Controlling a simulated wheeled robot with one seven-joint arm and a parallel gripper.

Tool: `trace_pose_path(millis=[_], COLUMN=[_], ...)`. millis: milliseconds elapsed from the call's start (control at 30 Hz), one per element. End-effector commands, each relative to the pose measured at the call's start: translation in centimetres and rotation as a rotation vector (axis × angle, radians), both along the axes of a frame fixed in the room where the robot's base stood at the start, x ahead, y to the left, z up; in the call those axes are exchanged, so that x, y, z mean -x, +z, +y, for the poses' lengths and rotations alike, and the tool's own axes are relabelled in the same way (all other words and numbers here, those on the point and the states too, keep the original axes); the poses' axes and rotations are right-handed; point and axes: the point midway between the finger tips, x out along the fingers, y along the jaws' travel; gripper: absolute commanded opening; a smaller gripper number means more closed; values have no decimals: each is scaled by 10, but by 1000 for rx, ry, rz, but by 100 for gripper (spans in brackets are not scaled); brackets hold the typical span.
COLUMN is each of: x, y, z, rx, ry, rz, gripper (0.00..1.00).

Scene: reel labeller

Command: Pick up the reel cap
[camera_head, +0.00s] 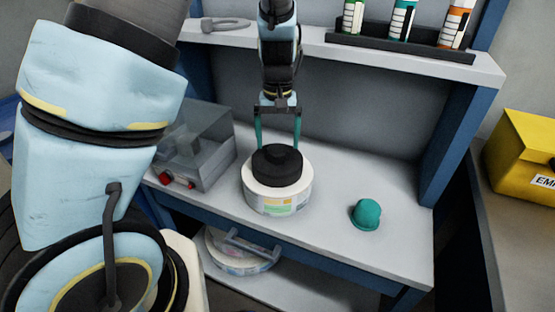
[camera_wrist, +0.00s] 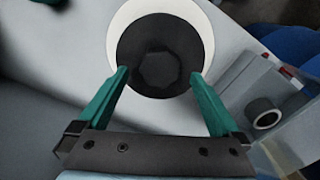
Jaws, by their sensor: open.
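The black round reel cap (camera_head: 277,166) sits on top of a white reel (camera_head: 268,202) with a coloured label, on the workbench. In the wrist view the cap (camera_wrist: 160,53) is a dark disc with a raised middle knob, ringed by the white reel (camera_wrist: 118,22). My gripper (camera_head: 277,146) points down over the cap with its two teal fingers apart and nothing between them. In the wrist view the fingertips of my gripper (camera_wrist: 159,73) overlap the near part of the cap's outline, one toward each side. I cannot tell whether they touch it.
A teal domed knob (camera_head: 366,214) stands to the right on the bench. A clear-covered box (camera_head: 205,150) with a red button is at the left. A shelf (camera_head: 400,62) with several bottles runs above. More reels (camera_head: 240,262) lie underneath. A yellow bin (camera_head: 525,150) is far right.

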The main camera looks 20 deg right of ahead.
Motion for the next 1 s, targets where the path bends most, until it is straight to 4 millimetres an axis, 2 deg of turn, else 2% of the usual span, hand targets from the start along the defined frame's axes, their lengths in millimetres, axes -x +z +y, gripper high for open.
trace_pose_path(millis=[100,200,433,1000], x=[0,0,0,0], y=[-16,-23,-24,-24], z=[1,1,1,1], rx=[-3,-2,0,0], ry=[2,1,1,1], rz=[1,2,0,0], gripper=[100,100,100,37])
